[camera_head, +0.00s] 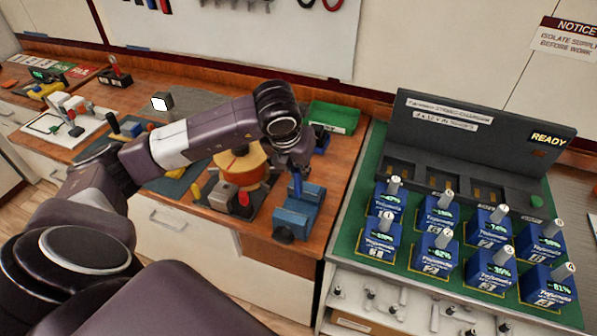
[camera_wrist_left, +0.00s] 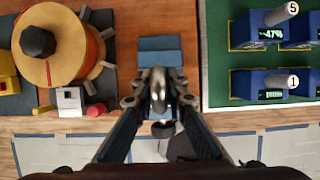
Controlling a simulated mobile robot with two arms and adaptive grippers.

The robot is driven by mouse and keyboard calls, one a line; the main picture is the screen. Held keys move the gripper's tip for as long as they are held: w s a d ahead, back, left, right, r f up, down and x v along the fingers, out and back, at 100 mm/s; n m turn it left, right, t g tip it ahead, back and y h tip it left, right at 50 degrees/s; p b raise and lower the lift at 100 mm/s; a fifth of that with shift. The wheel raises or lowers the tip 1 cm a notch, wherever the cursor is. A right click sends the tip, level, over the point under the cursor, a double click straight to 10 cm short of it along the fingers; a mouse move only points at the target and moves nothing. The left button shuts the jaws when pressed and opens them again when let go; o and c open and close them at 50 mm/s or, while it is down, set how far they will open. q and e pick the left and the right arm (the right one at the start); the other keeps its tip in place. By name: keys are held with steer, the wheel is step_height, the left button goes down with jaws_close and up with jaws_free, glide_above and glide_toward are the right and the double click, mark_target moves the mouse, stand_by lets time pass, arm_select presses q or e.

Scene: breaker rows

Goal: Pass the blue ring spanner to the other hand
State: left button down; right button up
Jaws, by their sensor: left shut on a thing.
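My left gripper (camera_head: 297,168) hangs over the front right of the wooden bench, and its fingers are closed. A narrow blue piece, which I take as the blue ring spanner (camera_head: 297,184), points down from the fingertips, just above the blue vise (camera_head: 290,222). In the left wrist view, the fingers of my left gripper (camera_wrist_left: 160,85) meet around a shiny grey metal part in front of the vise (camera_wrist_left: 160,50). The fingers hide most of the spanner, and I cannot tell whether it touches the vise. My right gripper is not in view.
A charging rack (camera_head: 470,140) with several blue battery packs stands to the right. A round orange and wooden device (camera_head: 243,168) sits left of the vise, with a green bin (camera_head: 334,117) behind. Tools cover the bench's left part. A strip of bench front is clear.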

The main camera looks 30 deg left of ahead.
arm_select(q)
steer(key=shift+r, duration=0.35)
